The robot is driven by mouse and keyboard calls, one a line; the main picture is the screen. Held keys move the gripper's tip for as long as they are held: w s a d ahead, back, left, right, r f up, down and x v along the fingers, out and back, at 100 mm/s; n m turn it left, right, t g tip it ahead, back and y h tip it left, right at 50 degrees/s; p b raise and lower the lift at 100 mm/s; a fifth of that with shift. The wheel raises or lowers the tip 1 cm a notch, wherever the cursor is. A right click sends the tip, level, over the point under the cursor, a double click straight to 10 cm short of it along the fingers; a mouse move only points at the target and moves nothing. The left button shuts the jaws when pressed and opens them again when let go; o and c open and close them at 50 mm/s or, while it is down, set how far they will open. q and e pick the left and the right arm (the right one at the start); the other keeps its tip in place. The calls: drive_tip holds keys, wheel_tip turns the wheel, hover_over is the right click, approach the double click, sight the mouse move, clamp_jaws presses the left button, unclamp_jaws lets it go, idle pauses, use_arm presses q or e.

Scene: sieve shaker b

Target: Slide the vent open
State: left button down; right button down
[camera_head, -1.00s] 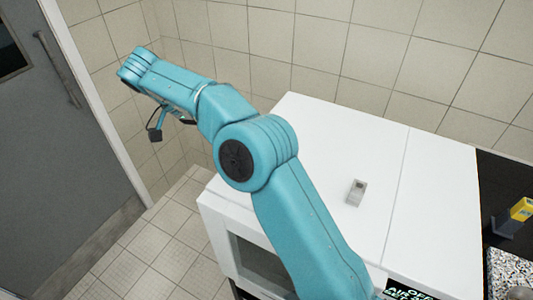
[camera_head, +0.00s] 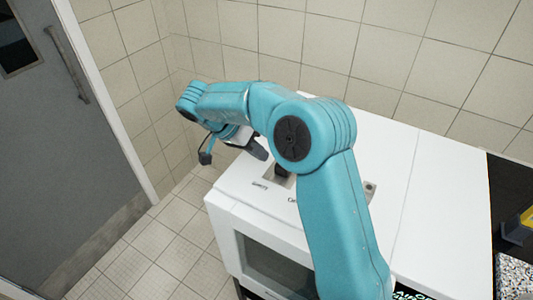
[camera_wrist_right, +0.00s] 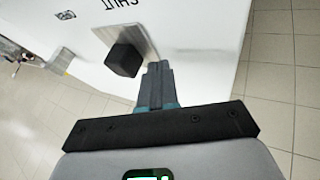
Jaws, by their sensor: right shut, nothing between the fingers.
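The vent slide shows in the right wrist view as a bare metal plate (camera_wrist_right: 140,42) with a black block-shaped knob (camera_wrist_right: 124,60) on it, set in the white top. In the head view the knob (camera_head: 282,171) shows partly, beside my right arm's elbow. My right gripper (camera_wrist_right: 159,68) is shut and empty. Its fingertips are close beside the knob, to its right in the wrist view; I cannot tell if they touch it. In the head view the right gripper (camera_head: 260,151) is just left of the knob. My left gripper is not in view.
The white cabinet top (camera_head: 430,180) carries small dark labels near the vent and a small metal fitting (camera_head: 370,188) behind my arm. A tiled wall stands behind, with a grey door (camera_head: 60,170) at left. A yellow object (camera_head: 527,217) is at the right edge.

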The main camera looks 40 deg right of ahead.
drive_tip(key=shift+s+d, duration=0.15)
drive_tip(key=shift+s, duration=0.5)
drive_tip(key=shift+s+d, duration=0.15)
drive_tip(key=shift+s, duration=0.45)
drive_tip(key=shift+w, duration=0.1)
drive_tip(key=shift+s, duration=0.2)
drive_tip(key=s+b, duration=0.1)
drive_tip(key=s, duration=0.1)
drive_tip(key=s+d+b, duration=0.1)
drive_tip(key=s+b, duration=0.1)
drive_tip(key=s+d+b, duration=0.1)
drive_tip(key=s+b, duration=0.1)
drive_tip(key=shift+s+f, duration=0.15)
drive_tip(key=shift+s, duration=0.4)
drive_tip(key=shift+w, duration=0.2)
